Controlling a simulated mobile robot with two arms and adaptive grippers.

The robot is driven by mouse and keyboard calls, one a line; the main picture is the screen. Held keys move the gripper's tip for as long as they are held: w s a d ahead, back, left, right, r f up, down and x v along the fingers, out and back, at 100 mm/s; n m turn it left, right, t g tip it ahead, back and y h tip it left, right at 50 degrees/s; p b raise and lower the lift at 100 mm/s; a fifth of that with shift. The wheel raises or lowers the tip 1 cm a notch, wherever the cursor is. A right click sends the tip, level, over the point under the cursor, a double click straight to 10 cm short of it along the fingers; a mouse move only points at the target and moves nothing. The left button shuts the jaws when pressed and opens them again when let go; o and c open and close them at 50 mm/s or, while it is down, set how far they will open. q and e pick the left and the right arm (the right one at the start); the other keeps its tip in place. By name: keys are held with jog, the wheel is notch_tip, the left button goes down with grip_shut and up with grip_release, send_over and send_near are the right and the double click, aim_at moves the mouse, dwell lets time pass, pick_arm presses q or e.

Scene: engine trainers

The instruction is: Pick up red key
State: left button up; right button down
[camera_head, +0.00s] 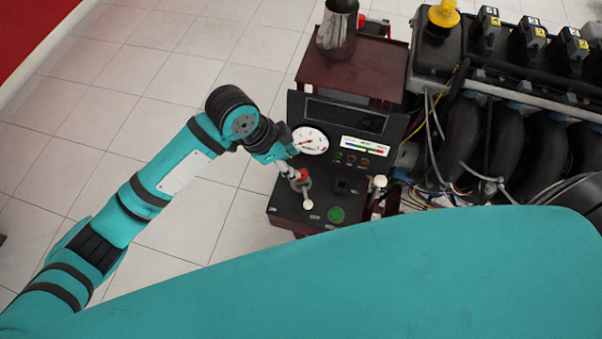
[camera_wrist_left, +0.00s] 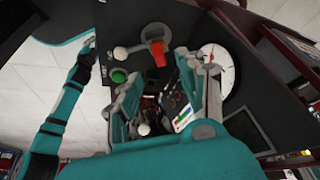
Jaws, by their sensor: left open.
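The red key (camera_head: 302,174) stands on the dark control panel (camera_head: 282,203), near its left side. In the left wrist view the red key (camera_wrist_left: 157,52) rises from a grey switch base, with a white knob and a green button beside it. My left gripper (camera_head: 286,168) is at the panel's left edge, right by the key. In the left wrist view its two fingers (camera_wrist_left: 162,98) are spread apart with nothing between them, and the key shows just past the fingertips. Whether a finger touches the key I cannot tell. My right gripper does not show clearly.
A round white gauge (camera_head: 310,140) and a coloured strip sit on the upright panel behind. A metal jug (camera_head: 338,30) stands on the maroon stand's top shelf. The engine (camera_head: 510,110) with loose wires is to the right. Open tiled floor (camera_head: 150,85) lies left.

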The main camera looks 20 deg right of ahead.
aim_at(300, 171)
pick_arm(q)
jog(key=shift+x, duration=3.4)
grip_shut()
